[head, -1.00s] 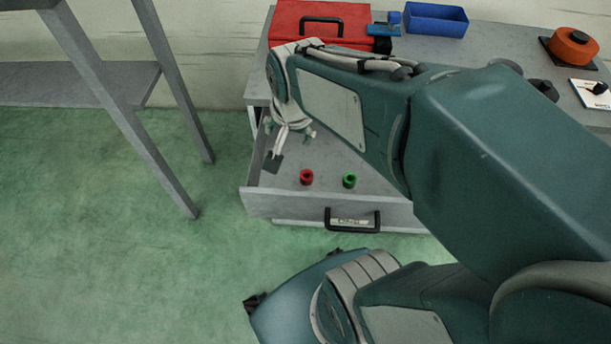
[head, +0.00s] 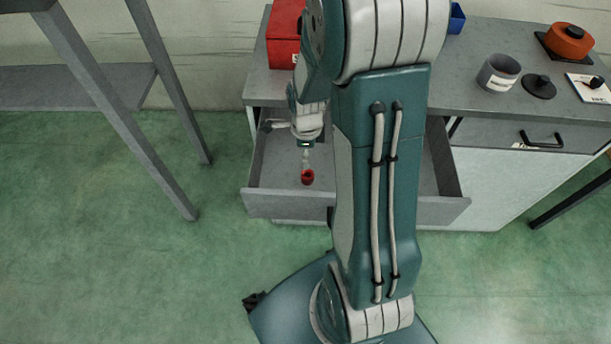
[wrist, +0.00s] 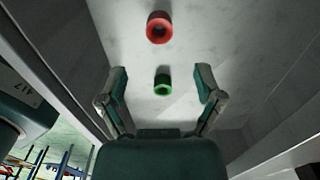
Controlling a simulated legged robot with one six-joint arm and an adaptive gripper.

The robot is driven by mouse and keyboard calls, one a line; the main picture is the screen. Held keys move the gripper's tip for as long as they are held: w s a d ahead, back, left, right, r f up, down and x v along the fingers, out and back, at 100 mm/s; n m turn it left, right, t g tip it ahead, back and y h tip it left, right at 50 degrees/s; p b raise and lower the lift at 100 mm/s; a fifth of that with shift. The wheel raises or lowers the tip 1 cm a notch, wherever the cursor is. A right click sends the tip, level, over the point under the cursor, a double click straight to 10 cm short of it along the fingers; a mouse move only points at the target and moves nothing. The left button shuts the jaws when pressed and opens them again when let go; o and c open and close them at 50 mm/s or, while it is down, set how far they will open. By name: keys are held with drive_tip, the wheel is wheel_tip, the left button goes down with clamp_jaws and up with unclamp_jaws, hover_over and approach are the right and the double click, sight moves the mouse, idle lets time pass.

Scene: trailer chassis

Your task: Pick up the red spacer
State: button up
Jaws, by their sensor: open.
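The red spacer (head: 307,178) is a short ring on the floor of the open drawer (head: 268,205). It also shows in the wrist view (wrist: 159,27), at the top, beyond my fingertips. My gripper (head: 306,160) is over the drawer and appears just above the red spacer in the head view. In the wrist view my gripper (wrist: 161,72) has its two fingers spread apart with nothing held. A green spacer (wrist: 162,84) appears between the fingers there, on the drawer floor below. My arm hides the green spacer in the head view.
The drawer's walls surround the spacers. On the bench stand a red toolbox (head: 284,35), a grey cup (head: 498,73), a black knobbed lid (head: 538,86) and an orange-red pot (head: 570,40). A grey table leg (head: 120,115) stands to the left.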

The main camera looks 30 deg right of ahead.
hover_over(307, 175)
drive_tip(key=f, duration=0.5)
drive_tip(key=shift+s, duration=0.3)
drive_tip(key=f, duration=0.4)
drive_tip(key=shift+s+a+f, duration=0.1)
drive_tip(key=shift+a+f, duration=0.2)
drive_tip(key=shift+d+f, duration=0.15)
drive_tip(key=shift+f, duration=0.2)
clamp_jaws()
